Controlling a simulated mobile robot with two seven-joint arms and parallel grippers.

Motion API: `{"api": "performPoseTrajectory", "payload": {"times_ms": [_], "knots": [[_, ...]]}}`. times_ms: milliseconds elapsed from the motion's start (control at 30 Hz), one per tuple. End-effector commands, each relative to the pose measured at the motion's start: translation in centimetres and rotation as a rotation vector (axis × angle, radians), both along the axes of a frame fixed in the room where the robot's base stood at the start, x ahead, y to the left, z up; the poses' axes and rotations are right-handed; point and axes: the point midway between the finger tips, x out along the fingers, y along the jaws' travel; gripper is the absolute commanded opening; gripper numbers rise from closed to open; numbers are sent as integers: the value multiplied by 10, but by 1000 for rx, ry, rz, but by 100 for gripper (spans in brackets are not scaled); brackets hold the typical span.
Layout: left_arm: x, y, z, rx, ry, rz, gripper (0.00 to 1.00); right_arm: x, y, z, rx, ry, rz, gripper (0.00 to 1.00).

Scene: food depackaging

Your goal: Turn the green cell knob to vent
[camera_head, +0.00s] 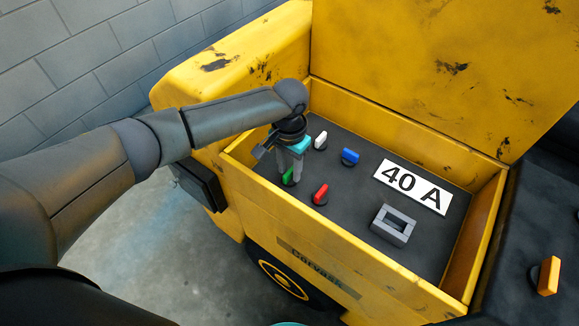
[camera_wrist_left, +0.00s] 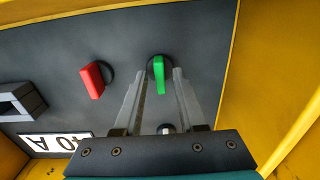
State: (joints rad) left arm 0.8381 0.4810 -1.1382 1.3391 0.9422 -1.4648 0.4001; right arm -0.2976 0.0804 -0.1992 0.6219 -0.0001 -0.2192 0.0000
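The green cell knob (camera_head: 288,177) stands on the dark panel inside the yellow compartment, near its front left. My left gripper (camera_head: 288,176) reaches down over it from above and partly hides it. In the left wrist view the green knob (camera_wrist_left: 159,74) shows between the two fingertips of my left gripper (camera_wrist_left: 161,75). The fingers are apart, with a gap on each side of the knob's handle, so the gripper is open around it. The handle runs roughly along the fingers in that view. My right gripper is in neither view.
A red knob (camera_head: 321,194), a white knob (camera_head: 320,140) and a blue knob (camera_head: 349,156) are close by. A "40 A" label (camera_head: 413,187) and grey rectangular frame (camera_head: 393,225) lie to the right. Yellow walls (camera_head: 400,140) surround the panel. An orange knob (camera_head: 548,276) is outside.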

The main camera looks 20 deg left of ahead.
Motion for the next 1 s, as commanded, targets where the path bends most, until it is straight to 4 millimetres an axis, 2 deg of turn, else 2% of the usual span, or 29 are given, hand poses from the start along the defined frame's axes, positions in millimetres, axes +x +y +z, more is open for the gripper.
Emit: {"api": "performPoseTrajectory", "payload": {"times_ms": [33, 333, 800, 1000], "knots": [[0, 0, 0, 0, 0, 0, 33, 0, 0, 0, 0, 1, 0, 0], [0, 0, 0, 0, 0, 0, 0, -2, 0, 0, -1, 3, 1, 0], [0, 0, 1, 0, 0, 3, 0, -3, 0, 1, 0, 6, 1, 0], [0, 0, 3, 0, 2, 44, 0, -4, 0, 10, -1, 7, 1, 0]]}}
